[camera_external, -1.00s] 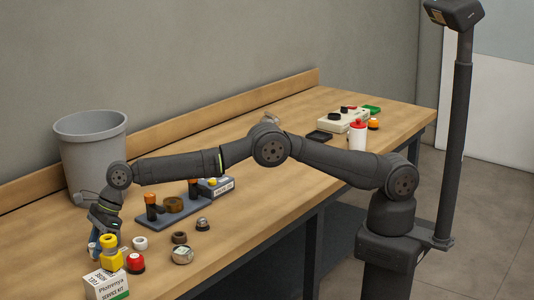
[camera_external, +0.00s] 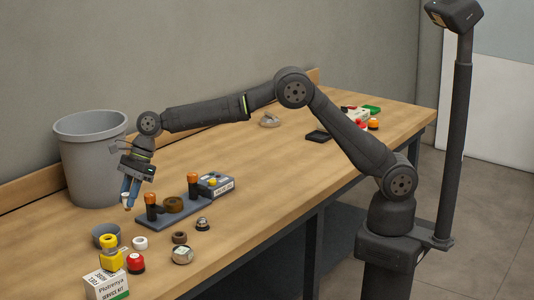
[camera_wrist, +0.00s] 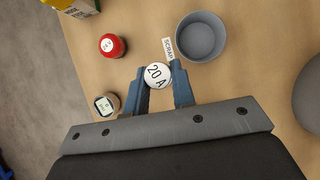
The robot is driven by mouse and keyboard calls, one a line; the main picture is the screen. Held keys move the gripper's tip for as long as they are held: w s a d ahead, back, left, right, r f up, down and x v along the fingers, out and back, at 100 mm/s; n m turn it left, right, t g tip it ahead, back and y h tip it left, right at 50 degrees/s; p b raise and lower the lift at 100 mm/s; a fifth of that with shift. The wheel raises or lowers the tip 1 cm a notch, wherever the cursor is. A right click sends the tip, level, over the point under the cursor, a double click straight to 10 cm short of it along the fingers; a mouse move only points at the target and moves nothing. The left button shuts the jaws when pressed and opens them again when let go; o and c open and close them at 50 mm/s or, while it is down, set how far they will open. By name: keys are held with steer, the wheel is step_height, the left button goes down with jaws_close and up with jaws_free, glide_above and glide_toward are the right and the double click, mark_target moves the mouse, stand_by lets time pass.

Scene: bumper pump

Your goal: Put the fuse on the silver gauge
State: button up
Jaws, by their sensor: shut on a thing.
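My gripper (camera_external: 131,193) is in the air above the bench, between the grey bin and the dark block. In the wrist view, my gripper (camera_wrist: 161,82) is shut on the fuse (camera_wrist: 157,75), a white round face marked "20 A". The fuse is barely visible in the external view. What looks like the silver gauge (camera_external: 182,255) lies near the bench's front edge, apart from my gripper. A round piece with a pale face, likely the gauge (camera_wrist: 106,104), shows left of the fingers in the wrist view.
A dark block with orange-topped posts (camera_external: 172,216) lies right of my gripper.

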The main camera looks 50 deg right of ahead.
steer(key=s+d+r+n+g, duration=0.3)
steer(key=s+d+n, duration=0.2)
steer(key=s+d, duration=0.8)
glide_toward(179, 253)
steer(key=shift+s+a+r+h, duration=0.15)
steer(key=shift+s+a, duration=0.2)
steer(key=shift+a, duration=0.25)
steer(key=shift+s+a+r+h, duration=0.15)
steer(key=shift+s+a, duration=0.15)
steer(key=shift+a, duration=0.25)
steer(key=shift+a+f, duration=0.1)
steer(key=shift+f, duration=2.05)
steer(key=shift+f, duration=0.15)
steer(key=o, duration=1)
steer(key=shift+c, duration=0.2)
